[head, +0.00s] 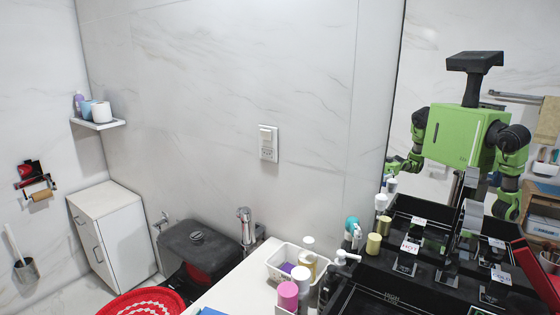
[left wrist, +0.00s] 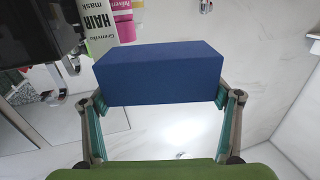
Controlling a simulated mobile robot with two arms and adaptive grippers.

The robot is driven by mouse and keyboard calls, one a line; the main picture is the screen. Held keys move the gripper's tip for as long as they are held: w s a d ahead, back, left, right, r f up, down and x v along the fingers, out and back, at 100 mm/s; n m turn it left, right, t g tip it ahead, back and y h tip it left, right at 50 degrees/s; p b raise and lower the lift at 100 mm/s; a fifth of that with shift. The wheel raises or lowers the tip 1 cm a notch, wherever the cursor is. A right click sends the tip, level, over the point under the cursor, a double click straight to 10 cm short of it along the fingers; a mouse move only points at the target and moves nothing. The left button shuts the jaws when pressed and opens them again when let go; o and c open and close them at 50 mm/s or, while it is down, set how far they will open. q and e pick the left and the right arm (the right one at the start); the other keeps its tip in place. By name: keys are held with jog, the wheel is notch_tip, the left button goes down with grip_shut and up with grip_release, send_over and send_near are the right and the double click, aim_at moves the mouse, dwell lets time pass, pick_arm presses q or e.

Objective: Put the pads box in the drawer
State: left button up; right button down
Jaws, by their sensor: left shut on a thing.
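A plain dark blue box (left wrist: 160,72), which I take to be the pads box, fills the middle of the left wrist view. My left gripper (left wrist: 162,95) is shut on it, with one finger at each end. A small blue patch (head: 212,311) shows at the bottom edge of the head view; I cannot tell if it is the same box. A white cabinet (head: 115,235) with handles on its front stands by the left wall in the head view. I cannot tell which of its fronts is a drawer; none looks open. My right gripper is not in direct view.
A white counter (head: 235,285) holds a white basket (head: 280,265) and several bottles. A wall shelf (head: 98,124) hangs above. A mirror at right reflects me.

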pick_arm(q)
jog(key=s+a+n+t+y, duration=0.1)
jog(key=s+a+n+y, duration=0.1)
jog(key=a+n+y, duration=0.35)
jog(key=s+a+f+m, duration=0.1)
jog(key=s+a+f, duration=0.1)
jog(key=s, duration=0.5)
jog(key=shift+s+a+f+m, duration=0.3)
jog(key=shift+m, duration=0.05)
